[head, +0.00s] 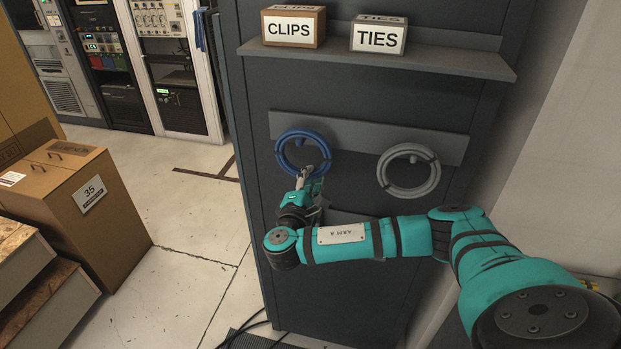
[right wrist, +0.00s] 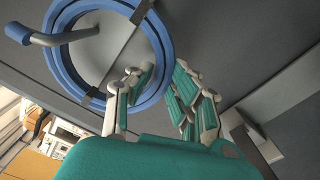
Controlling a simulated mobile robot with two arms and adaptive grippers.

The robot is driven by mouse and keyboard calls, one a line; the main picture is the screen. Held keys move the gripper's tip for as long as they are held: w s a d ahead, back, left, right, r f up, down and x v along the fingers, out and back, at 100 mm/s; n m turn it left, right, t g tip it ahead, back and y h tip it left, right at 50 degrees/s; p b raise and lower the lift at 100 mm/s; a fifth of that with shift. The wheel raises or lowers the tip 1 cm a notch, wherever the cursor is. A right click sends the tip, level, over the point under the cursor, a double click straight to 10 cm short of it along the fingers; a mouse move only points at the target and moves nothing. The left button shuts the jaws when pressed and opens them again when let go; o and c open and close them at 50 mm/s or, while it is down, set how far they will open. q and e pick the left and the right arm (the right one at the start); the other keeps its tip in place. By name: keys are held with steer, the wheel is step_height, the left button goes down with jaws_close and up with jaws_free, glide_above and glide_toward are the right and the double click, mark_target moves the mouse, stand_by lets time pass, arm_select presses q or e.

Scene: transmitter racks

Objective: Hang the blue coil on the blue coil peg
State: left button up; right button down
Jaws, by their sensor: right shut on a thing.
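The blue coil (head: 281,156) is a ring upright against the dark cabinet, on the left of the grey back strip. My right gripper (head: 315,175) is at its lower right and shut on its rim. In the right wrist view the coil (right wrist: 72,83) lies between the fingers (right wrist: 158,95). The blue peg (right wrist: 75,36) shows there, with its upturned end in front of the ring and its shaft inside the opening. I cannot tell whether the coil rests on the peg. My left gripper is not in view.
A grey coil (head: 381,176) hangs to the right on the same strip (head: 345,138). Above is a shelf (head: 450,66) with a CLIPS box (head: 293,27) and a TIES box (head: 378,37). Cartons (head: 85,200) stand at left; the floor between is mostly clear.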

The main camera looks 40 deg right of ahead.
steer(key=c, duration=1.1)
jaws_free()
steer(key=shift+c, duration=0.2)
steer(key=v, duration=1.2)
